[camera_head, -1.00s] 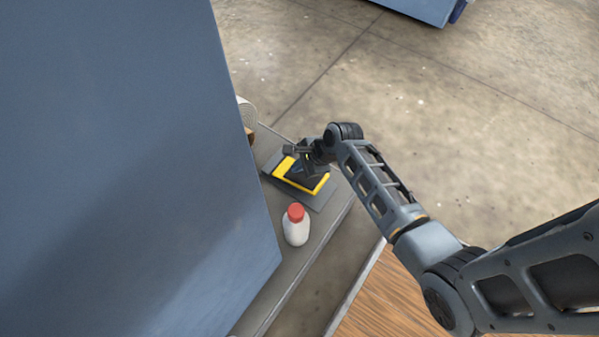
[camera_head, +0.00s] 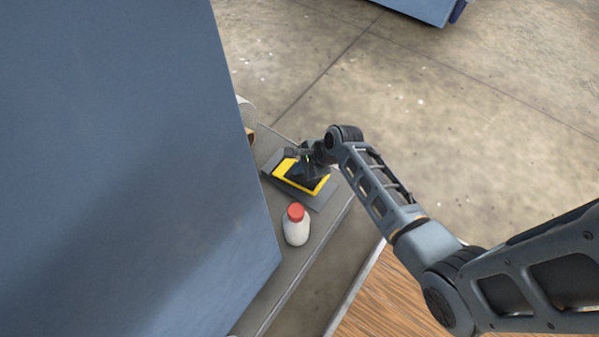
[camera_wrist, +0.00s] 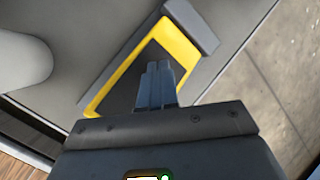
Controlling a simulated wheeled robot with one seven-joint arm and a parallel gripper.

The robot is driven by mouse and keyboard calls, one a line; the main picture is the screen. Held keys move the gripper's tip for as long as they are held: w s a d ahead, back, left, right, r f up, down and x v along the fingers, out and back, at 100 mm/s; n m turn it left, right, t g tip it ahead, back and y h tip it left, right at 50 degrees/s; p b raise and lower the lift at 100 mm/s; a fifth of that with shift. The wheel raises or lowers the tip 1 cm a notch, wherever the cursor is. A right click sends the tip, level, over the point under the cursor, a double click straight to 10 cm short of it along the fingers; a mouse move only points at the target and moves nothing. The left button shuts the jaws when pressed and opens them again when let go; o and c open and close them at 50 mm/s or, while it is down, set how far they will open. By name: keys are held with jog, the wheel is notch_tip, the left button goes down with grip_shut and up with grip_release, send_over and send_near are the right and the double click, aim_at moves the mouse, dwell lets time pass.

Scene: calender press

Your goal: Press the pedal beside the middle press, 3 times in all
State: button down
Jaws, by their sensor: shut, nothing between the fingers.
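The pedal (camera_head: 287,169) has a yellow rim around a dark pad and sits on a grey base plate on the ledge beside the blue press (camera_head: 130,170). In the wrist view the pedal (camera_wrist: 182,38) fills the middle. My gripper (camera_wrist: 157,72) is shut and empty, with its fingertips over the dark pad. In the head view my gripper (camera_head: 308,172) covers part of the pedal. I cannot tell whether the fingertips touch the pad.
A white bottle with a red cap (camera_head: 296,226) stands on the grey ledge (camera_head: 285,285) close in front of the pedal. A white roll (camera_head: 246,112) and a brown item lie behind, by the press. Open concrete floor (camera_head: 460,110) lies to the right.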

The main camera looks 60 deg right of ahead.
jog(key=shift+s+f, duration=0.2)
jog(key=shift+f, duration=0.3)
jog(key=shift+s+f, duration=0.15)
jog(key=shift+f, duration=0.35)
dwell(0.8)
dwell(0.4)
jog(key=shift+w+r+p, duration=0.25)
jog(key=shift+r+p, duration=0.6)
jog(key=shift+p, duration=0.05)
jog(key=shift+w+r+p, duration=0.25)
jog(key=shift+r+p, duration=0.55)
jog(key=shift+p, duration=0.05)
jog(key=shift+r, duration=0.1)
jog(key=r+p, duration=0.1)
jog(key=w+r+p, duration=0.1)
jog(key=r+p, duration=0.2)
jog(key=p, duration=0.1)
jog(key=shift+w+r, duration=0.25)
jog(key=shift+r, duration=0.05)
jog(key=shift+w, duration=0.1)
dwell(1.6)
